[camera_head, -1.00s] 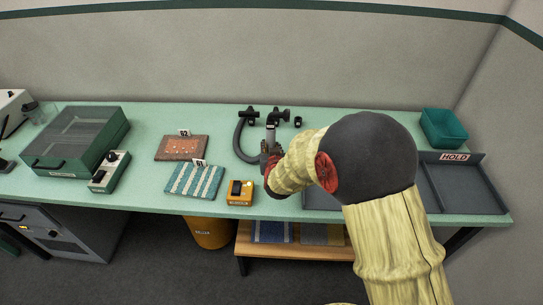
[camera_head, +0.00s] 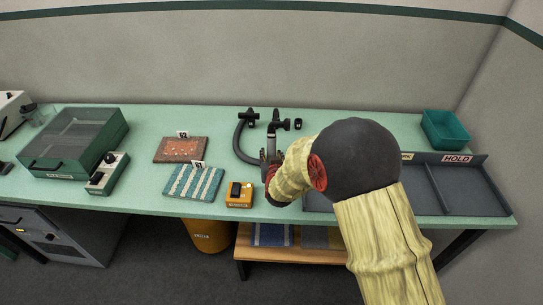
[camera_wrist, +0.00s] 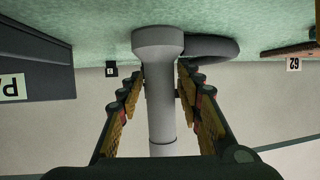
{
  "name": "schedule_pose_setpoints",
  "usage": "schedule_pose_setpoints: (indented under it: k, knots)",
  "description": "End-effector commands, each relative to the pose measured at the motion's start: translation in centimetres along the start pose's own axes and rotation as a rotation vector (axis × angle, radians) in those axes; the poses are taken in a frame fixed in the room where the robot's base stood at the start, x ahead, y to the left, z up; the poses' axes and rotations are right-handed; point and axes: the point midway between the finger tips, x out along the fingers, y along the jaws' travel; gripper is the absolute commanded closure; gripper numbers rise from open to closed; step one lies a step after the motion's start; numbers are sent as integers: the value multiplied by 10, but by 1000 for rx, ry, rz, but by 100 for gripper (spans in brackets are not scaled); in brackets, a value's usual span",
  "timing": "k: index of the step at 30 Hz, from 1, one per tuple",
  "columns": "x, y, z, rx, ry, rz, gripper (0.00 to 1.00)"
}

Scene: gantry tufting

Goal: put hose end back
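The hose end (camera_wrist: 160,95) is a grey tube with a wider collar, seen between my fingers in the wrist view. My gripper (camera_wrist: 159,78) has its fingertips close on both sides of the tube. In the head view my gripper (camera_head: 270,160) is above the table, left of my dark wrist joint, and the hose end (camera_head: 272,128) points away from it. The dark hose (camera_head: 239,138) curves on the left from a black fitting (camera_head: 248,117). The finger contact is partly hidden, and I cannot tell whether the collar touches the table.
A small black block (camera_head: 298,124) stands right of the hose end. An orange box (camera_head: 239,194), a striped sample (camera_head: 194,182) and a brown sample (camera_head: 180,150) lie left. A grey HOLD tray (camera_head: 463,190) and green bin (camera_head: 444,130) are right.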

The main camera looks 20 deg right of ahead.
Motion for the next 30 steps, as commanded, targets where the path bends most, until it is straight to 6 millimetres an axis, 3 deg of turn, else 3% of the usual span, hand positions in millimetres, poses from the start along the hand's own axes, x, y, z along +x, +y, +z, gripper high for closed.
schedule_pose_setpoints:
  k: [15,30]
  knots:
    - [-4,0,-5,0,0,0,56]
    - [-98,-1,-5,-1,1,-2,56]
